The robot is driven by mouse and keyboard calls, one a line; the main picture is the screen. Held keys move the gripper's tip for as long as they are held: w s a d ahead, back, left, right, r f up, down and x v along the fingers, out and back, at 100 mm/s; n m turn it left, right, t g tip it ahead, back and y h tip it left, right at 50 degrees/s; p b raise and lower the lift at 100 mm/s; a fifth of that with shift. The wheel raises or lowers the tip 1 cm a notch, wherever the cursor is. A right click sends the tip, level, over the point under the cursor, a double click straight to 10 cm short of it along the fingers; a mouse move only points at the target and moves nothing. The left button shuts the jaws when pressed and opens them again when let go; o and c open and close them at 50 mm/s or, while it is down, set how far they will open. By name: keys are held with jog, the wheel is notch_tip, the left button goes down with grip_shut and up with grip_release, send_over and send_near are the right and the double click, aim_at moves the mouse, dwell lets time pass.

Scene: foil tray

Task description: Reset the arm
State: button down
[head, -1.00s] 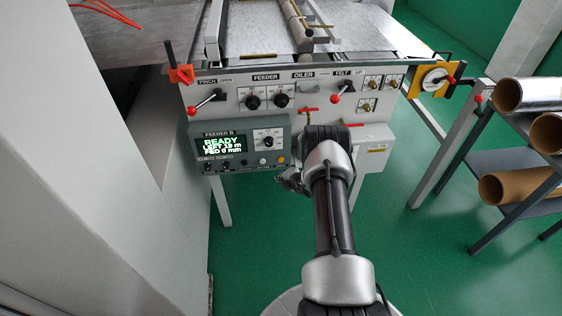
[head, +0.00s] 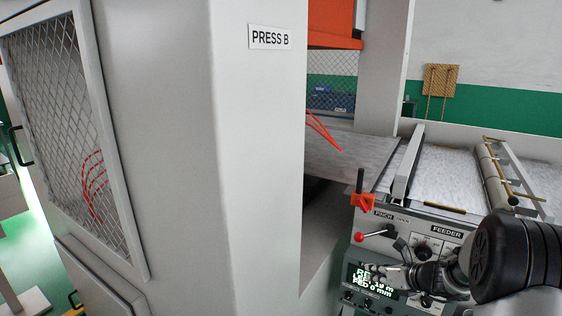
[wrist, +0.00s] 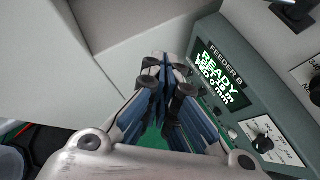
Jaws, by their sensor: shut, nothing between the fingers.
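My gripper (head: 372,268) is at the lower right of the head view, in front of the feeder panel and partly over its green display. In the wrist view my gripper (wrist: 163,66) points away from the camera with its fingers together and nothing between them. The FEEDER B box (wrist: 222,50) is to its right, with a screen (wrist: 219,74) that reads READY. A pale wall (wrist: 60,60) is to its left. My arm folds in from the right edge of the head view. Whether the fingers touch the panel cannot be told.
The large PRESS B column (head: 255,160) fills the middle of the head view. A mesh guard door (head: 75,120) is at the left. The feeder's red-knobbed PINCH lever (head: 372,236) and an orange clamp (head: 362,203) are close to my gripper. Green floor shows below the fingers.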

jog(key=s+a+r+n+g, duration=0.4)
jog(key=s+a+r+n, duration=1.15)
jog(key=s+n, duration=0.2)
jog(key=s+d+n+h, duration=0.2)
jog(key=s+n+h, duration=0.3)
jog(key=s+n, duration=1)
jog(key=s, duration=0.7)
jog(key=shift+s+d+g, duration=0.2)
jog(key=shift+s+g, duration=0.15)
jog(key=shift+g, duration=0.05)
jog(key=shift+n, duration=0.25)
